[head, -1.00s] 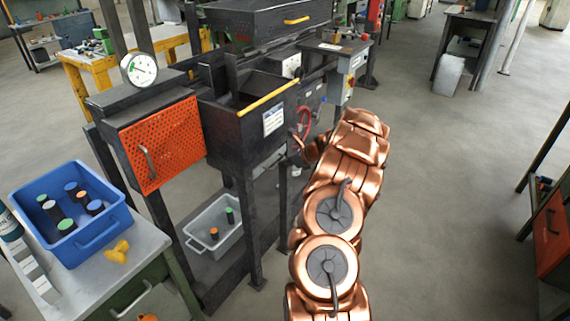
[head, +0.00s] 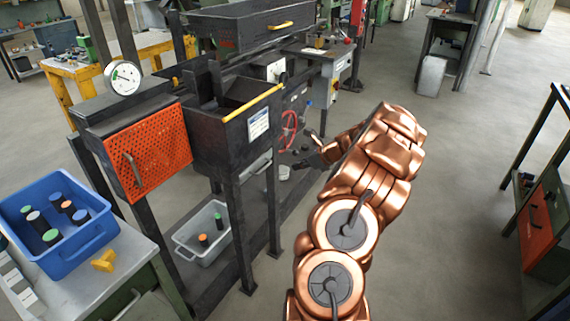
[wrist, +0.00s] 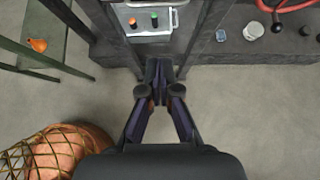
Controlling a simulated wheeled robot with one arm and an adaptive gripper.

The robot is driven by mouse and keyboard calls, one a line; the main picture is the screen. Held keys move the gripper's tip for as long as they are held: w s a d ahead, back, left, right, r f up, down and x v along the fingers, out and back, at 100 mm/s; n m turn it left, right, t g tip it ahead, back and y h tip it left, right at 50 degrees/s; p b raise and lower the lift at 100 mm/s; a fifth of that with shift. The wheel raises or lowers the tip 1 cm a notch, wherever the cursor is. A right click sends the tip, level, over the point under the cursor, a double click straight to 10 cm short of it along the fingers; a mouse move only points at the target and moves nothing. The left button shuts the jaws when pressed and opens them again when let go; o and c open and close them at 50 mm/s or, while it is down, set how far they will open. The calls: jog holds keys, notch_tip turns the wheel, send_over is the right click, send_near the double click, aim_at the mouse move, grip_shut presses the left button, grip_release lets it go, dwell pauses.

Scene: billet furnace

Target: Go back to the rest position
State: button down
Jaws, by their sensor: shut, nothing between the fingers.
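My arm is copper-coloured and stands bent to the right of the furnace in the head view. My gripper (head: 312,152) points left toward the furnace frame (head: 232,215), with free air between them. In the wrist view my gripper (wrist: 160,75) has its fingers together and empty, above the grey floor at the frame's foot. The furnace has a black box with a yellow handle bar (head: 252,103) and an orange perforated door (head: 149,151), which is closed.
A blue crate (head: 75,259) with several capped billets stands on a bench at left. A grey bin (head: 187,242) with two billets sits on the frame's lower shelf. A red hand wheel (head: 289,130) is behind my gripper.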

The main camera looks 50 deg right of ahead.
jog(key=shift+s, duration=0.1)
jog(key=w+a+r+n+g+y+p, duration=0.1)
jog(key=a+r+n, duration=0.3)
jog(key=a, duration=0.5)
jog(key=w+a+r+n+g+y+p, duration=0.1)
jog(key=a+r+n+y, duration=0.2)
jog(key=a, duration=0.5)
jog(key=w+a+r+n+g+p, duration=0.15)
jog(key=a+r+n, duration=0.3)
jog(key=a, duration=0.45)
jog(key=s+a+r+n+g, duration=0.1)
jog(key=s+a+r+n, duration=0.1)
jog(key=a, duration=0.3)
jog(key=s+a+r+n+g, duration=0.2)
jog(key=s+a+n, duration=0.1)
jog(key=a, duration=0.3)
jog(key=s+a+r+n+g+h+p, duration=0.2)
jog(key=s+a+r+n+g, duration=0.1)
jog(key=s+a+n, duration=0.9)
jog(key=s+d+n+g+h+p, duration=0.1)
jog(key=s+n+h, duration=0.1)
jog(key=s, duration=0.7)
jog(key=s+d+r+n+g+h+p, duration=0.1)
jog(key=s+n+h, duration=0.1)
jog(key=s, duration=0.7)
jog(key=shift+d+n, duration=0.35)
